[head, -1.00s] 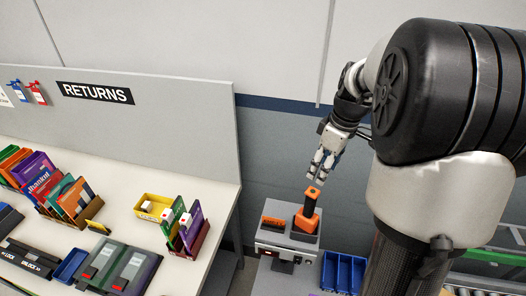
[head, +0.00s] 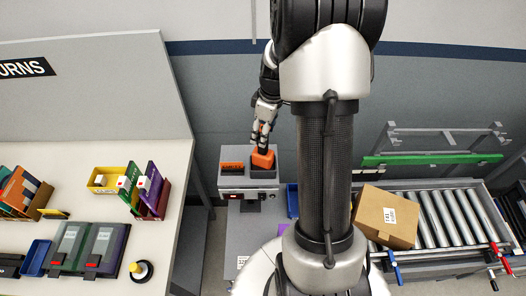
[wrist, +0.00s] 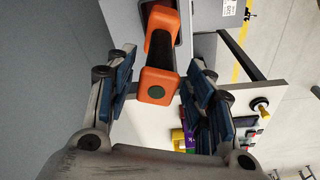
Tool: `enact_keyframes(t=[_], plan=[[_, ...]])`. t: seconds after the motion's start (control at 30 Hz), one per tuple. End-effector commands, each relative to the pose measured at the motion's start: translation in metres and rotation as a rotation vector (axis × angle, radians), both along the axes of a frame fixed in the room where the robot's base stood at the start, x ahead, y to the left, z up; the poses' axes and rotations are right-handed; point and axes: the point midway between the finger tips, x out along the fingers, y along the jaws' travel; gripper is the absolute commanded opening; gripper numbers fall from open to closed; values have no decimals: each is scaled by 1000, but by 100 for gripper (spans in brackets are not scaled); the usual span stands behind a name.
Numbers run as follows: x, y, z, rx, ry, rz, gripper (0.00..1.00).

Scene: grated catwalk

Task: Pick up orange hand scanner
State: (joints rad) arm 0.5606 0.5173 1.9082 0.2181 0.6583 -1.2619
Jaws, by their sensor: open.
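In the wrist view my gripper (wrist: 160,92) is open, with one blue-padded finger on each side of the scanner (wrist: 157,86). A gap shows between the scanner and each finger.
A second orange item (head: 232,167) sits in the cradle's left slot. A white table (head: 170,190) with several colourful cases is at left. A cardboard box (head: 386,216) rests on a roller conveyor (head: 450,215) at right. A grey wall stands behind.

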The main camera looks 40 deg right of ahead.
Motion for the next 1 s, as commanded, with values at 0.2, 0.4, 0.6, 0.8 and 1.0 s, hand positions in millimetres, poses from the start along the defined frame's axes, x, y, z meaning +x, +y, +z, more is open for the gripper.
enact_keyframes(t=[0.2, 0.4, 0.6, 0.8, 1.0], plan=[[6, 2, -32, 2, 1, -1, 48], [7, 2, -38, 0, 0, -1, 48], [7, 2, -37, 0, 0, -1, 43], [7, 2, -37, 0, 0, -1, 30], [7, 2, -37, 0, 0, -1, 16]])
